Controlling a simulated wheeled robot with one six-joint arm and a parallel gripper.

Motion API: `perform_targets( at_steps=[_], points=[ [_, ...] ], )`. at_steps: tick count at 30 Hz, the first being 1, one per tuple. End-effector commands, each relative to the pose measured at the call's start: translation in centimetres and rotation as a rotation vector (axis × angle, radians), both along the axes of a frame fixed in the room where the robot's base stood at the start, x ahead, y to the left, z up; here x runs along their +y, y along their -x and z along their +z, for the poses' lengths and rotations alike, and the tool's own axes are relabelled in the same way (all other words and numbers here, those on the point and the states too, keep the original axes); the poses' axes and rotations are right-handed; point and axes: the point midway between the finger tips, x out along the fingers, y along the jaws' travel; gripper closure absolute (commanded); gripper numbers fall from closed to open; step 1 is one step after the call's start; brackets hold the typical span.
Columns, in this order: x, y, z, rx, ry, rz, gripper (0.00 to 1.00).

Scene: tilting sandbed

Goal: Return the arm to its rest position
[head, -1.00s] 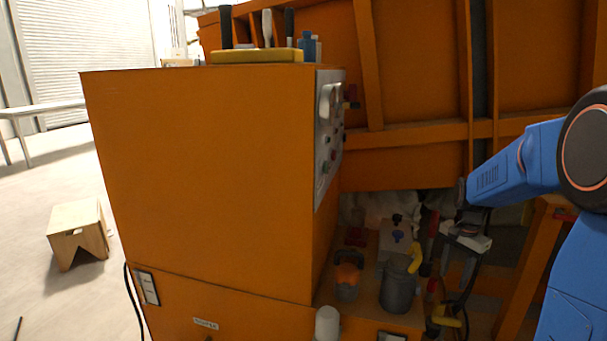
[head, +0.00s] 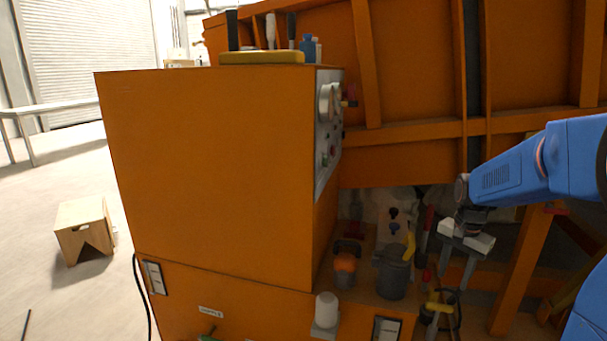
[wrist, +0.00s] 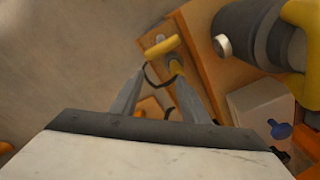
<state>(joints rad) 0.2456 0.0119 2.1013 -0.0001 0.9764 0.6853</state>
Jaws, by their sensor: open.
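My gripper (head: 454,284) hangs from my blue arm at the right of the head view, its two grey fingers apart and pointing down, with nothing seen between them. It is beside the lower shelf of the orange cabinet, right of a dark grey canister (head: 392,278) with a yellow handle. In the wrist view my gripper (wrist: 158,76) shows its two fingers spread beyond the white palm. A yellow-handled item (wrist: 163,47) appears beyond the fingertips; I cannot tell its distance. The canister looms at the upper right of the wrist view.
The large orange cabinet (head: 210,170) fills the middle left, with a control panel (head: 328,135) on its right side. An orange leg (head: 520,270) slants right of my gripper. A wooden stool (head: 84,230) stands on open floor.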

Motion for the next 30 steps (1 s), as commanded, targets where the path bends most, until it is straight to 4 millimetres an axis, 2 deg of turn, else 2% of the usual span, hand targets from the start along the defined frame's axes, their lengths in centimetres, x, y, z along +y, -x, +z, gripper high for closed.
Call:
perform_targets(
  at_steps=[5,16,22,30],
  points=[
    [1.8,2.4,1.9,-0.035,0.012,0.084,0.59],
    [6.5,10.3,5.6,-0.132,0.059,0.353,0.59],
    [8.5,14.8,6.6,-0.186,0.090,0.500,0.59],
    [10.7,20.8,6.8,-0.255,0.140,0.696,0.59]
  ],
)
